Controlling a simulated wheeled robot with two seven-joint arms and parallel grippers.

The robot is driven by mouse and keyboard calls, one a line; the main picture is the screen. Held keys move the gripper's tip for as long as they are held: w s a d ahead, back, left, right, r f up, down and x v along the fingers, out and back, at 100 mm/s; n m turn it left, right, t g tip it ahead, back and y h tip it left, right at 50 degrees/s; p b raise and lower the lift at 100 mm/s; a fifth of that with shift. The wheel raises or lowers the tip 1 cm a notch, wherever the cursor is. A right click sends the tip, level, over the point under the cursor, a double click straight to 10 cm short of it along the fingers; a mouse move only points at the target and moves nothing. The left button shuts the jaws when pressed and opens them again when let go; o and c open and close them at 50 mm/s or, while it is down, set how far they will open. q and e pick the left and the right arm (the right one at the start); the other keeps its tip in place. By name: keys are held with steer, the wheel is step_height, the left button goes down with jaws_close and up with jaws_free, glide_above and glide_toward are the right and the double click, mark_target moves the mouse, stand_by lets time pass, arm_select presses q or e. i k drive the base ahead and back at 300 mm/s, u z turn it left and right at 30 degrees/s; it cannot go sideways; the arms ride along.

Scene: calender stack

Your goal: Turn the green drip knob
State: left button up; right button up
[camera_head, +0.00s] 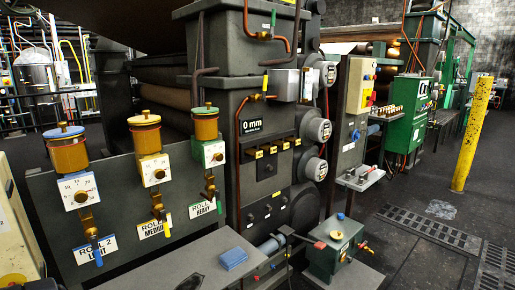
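Three drip oilers with amber reservoirs stand in a row on a dark panel (120,205) at the left. The right one (206,127) has a small green knob (206,105) on top, a green-edged dial box (214,154) and a label reading "HEAVY" (203,208). The middle oiler (145,138) has a yellow-orange top and a "MEDIUM" label. The left oiler (68,155) has a blue top and a "LIGHT" label. Brass fittings with coloured levers hang below the dials. Neither of my grippers shows in this view.
A flat grey surface (175,268) in front of the panel bears a blue pad (233,259). A green box (335,245) stands to its right. The tall machine column (268,100) is just right of the oilers. A yellow post (472,135) and open floor lie at the right.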

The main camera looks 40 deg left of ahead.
mark_target(218, 157)
steer(key=i, duration=0.95)
steer(key=u, duration=2.4)
